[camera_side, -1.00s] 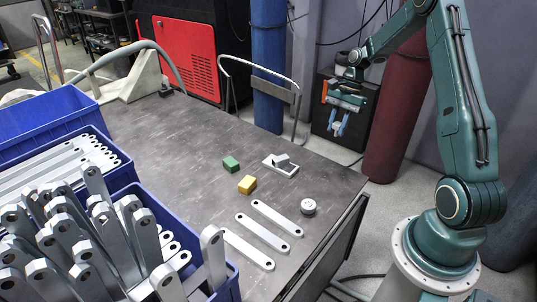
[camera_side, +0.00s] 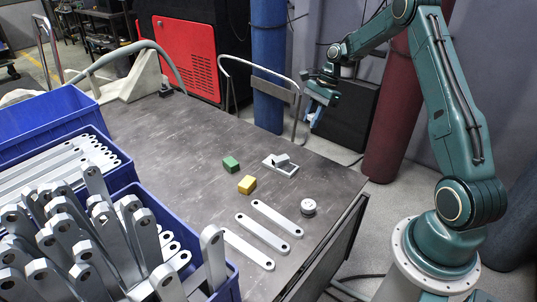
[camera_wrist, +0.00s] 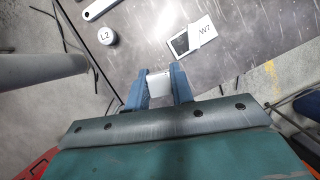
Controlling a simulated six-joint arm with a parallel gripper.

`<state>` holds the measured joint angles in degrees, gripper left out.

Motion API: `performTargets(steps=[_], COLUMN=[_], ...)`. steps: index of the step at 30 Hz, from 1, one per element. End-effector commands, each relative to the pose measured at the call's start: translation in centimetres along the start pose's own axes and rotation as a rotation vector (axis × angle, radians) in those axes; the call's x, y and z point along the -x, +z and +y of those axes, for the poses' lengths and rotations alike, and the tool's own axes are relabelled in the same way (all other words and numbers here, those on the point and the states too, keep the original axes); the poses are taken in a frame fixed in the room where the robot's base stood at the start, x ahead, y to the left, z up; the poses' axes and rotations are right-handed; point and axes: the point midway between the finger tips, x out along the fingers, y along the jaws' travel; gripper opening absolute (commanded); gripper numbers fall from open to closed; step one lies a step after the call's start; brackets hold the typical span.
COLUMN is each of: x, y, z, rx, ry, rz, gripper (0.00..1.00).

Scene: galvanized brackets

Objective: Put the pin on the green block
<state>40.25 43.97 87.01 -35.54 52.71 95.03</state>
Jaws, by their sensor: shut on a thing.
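The green block (camera_side: 231,165) lies on the dark table in the side view, behind the yellow block (camera_side: 247,185). My gripper (camera_side: 314,110) is beyond the table's far right edge, well above the floor and apart from the green block. In the wrist view, the blue fingers of my gripper (camera_wrist: 160,76) are shut on a pale, squarish end of a thing, taken to be the pin (camera_wrist: 160,84). Its full shape is hidden. The green block is not seen in the wrist view.
A grey fixture (camera_side: 290,171) stands right of the green block; a round metal cap (camera_side: 308,207) sits near the table's right edge. Several flat brackets (camera_side: 277,218) lie at the front. Blue crates (camera_side: 232,283) with brackets fill the left. The table's back middle is clear.

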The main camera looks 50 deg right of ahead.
Motion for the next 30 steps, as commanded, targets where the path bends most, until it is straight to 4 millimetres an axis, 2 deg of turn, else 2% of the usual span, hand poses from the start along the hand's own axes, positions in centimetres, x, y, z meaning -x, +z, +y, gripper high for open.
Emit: performTargets(steps=[3,14,24,30], x=[-0.5,-1.8,-3.5,-4.3], y=[1.4,6.9,14.2,18.6], z=[-2.4,-8.9,-14.4,-16.8], rx=[-0.071,-0.322,-0.581,-0.717], ry=[-0.033,-0.138,-0.245,-0.300], rz=[0.000,0.000,-0.001,-0.002], gripper=[0.00,0.00,0.00,0.00])
